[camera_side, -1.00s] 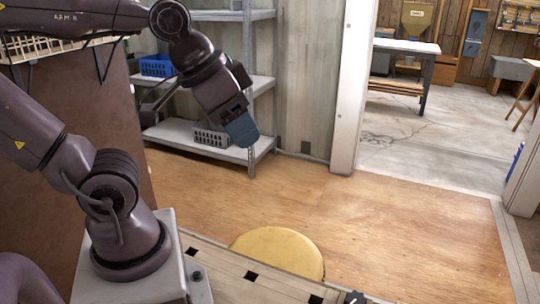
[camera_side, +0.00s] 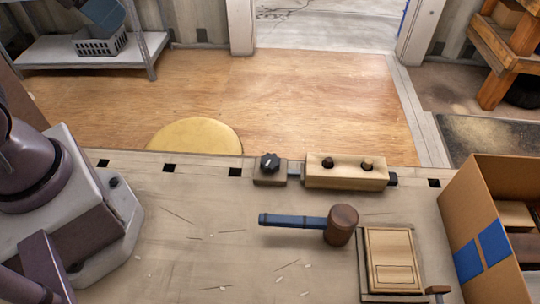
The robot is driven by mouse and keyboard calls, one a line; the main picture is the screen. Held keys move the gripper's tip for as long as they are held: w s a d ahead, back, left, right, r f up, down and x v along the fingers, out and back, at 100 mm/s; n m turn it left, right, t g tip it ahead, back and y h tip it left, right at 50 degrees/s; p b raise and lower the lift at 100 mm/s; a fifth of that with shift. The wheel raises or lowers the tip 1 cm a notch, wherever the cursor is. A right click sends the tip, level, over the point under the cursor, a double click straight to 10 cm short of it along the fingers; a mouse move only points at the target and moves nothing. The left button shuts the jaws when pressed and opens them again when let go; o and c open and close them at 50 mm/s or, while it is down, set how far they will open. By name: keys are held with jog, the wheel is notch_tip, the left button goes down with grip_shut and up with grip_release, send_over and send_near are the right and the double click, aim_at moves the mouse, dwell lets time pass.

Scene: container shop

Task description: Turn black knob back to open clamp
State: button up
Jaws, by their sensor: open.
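The black knob (camera_side: 269,161) sits on a small grey-brown block at the back edge of the workbench. A short bar joins this block to a pale wooden block (camera_side: 345,175) that has two small dark knobs on top and a black end piece at its right; together they look like the clamp. The fingers are not clear.
A mallet (camera_side: 340,225) with a blue handle lies in front of the clamp. A wooden box with a frame (camera_side: 391,258) lies at the front right. A cardboard box (camera_side: 464,220) stands at the right. A yellow round stool (camera_side: 195,137) is behind the bench. The bench's left middle is mostly clear.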

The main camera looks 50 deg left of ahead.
jog(key=o, duration=0.4)
jog(key=shift+c, duration=0.2)
jog(key=shift+o, duration=0.4)
jog(key=shift+w+d+f, duration=0.1)
jog(key=shift+d+f, duration=0.1)
jog(key=shift+f, duration=0.15)
jog(key=m+g+y, duration=0.2)
jog(key=m+g, duration=0.3)
jog(key=g, duration=0.5)
send_over(271, 159)
jog(key=w+d, duration=0.2)
jog(key=w, duration=0.2)
notch_tip(271, 159, down, 20)
jog(key=x, duration=1.2)
jog(key=shift+w+f, duration=0.15)
jog(key=shift+w, duration=0.1)
jog(key=c, duration=0.9)
